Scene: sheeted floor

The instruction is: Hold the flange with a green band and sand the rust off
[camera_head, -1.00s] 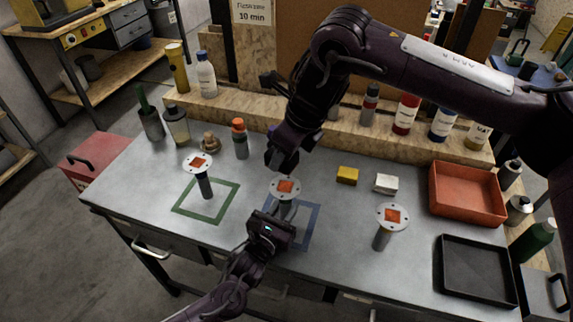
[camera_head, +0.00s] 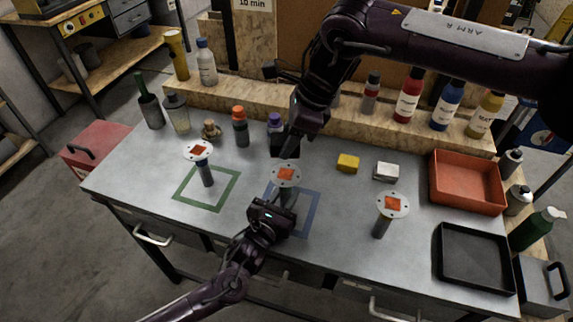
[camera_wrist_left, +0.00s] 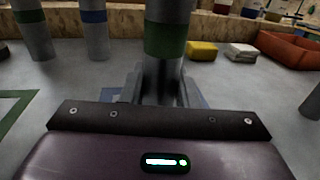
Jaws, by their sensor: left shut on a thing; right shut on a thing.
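The middle flange stands upright, its round plate (camera_head: 286,176) facing up with an orange-brown rust patch. Its stem has a green band (camera_wrist_left: 165,40) in the left wrist view. My left gripper (camera_head: 284,205) is shut on the stem below that band. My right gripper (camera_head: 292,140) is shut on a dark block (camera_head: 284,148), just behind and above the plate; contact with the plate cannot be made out. Two other rusty flanges stand on the table, one at the left (camera_head: 198,151) and one at the right (camera_head: 393,205). The band on the left one looks blue.
A green square outline (camera_head: 182,203) and a blue one (camera_head: 313,212) mark the table. A yellow block (camera_head: 347,163), white block (camera_head: 386,171), red tray (camera_head: 470,203) and black tray (camera_head: 507,285) are to the right. Bottles line the back shelf (camera_head: 350,118).

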